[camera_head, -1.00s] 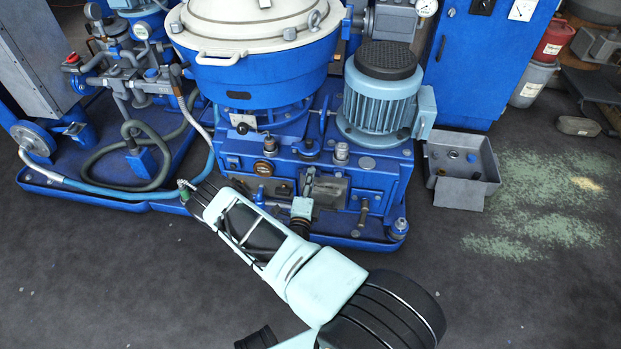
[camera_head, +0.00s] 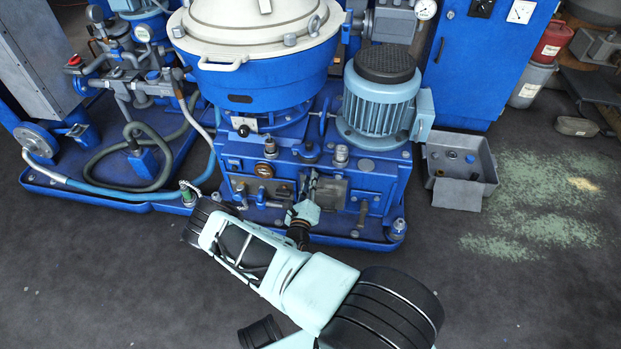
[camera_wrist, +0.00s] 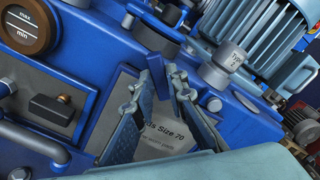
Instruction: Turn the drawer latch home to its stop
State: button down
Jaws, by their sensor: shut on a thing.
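My gripper (camera_wrist: 154,86) reaches the front of the blue separator base, and its two ribbed fingers stand on either side of a small blue tab, the drawer latch (camera_wrist: 156,74). The jaws are shut on this tab, which stands tilted between the fingertips. Behind the fingers a pale label plate (camera_wrist: 160,140) shows part of the text "Size 70". In the head view my gripper (camera_head: 312,185) is at the dark front plate, and my own wrist hides most of the latch there.
A black handle (camera_wrist: 52,109) on a grey plate and a max/min dial (camera_wrist: 25,25) lie left of the fingers. A capped fitting (camera_wrist: 228,62) stands to the right, below the motor (camera_head: 379,100). A grey tray (camera_head: 461,170) sits on the floor right of the base.

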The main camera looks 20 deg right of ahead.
jog(key=shift+m+p, duration=1.75)
jog(key=shift+m, duration=2.85)
jog(key=c, duration=1.9)
grip_release()
jog(key=shift+c, duration=0.2)
notch_tip(320, 180, up, 10)
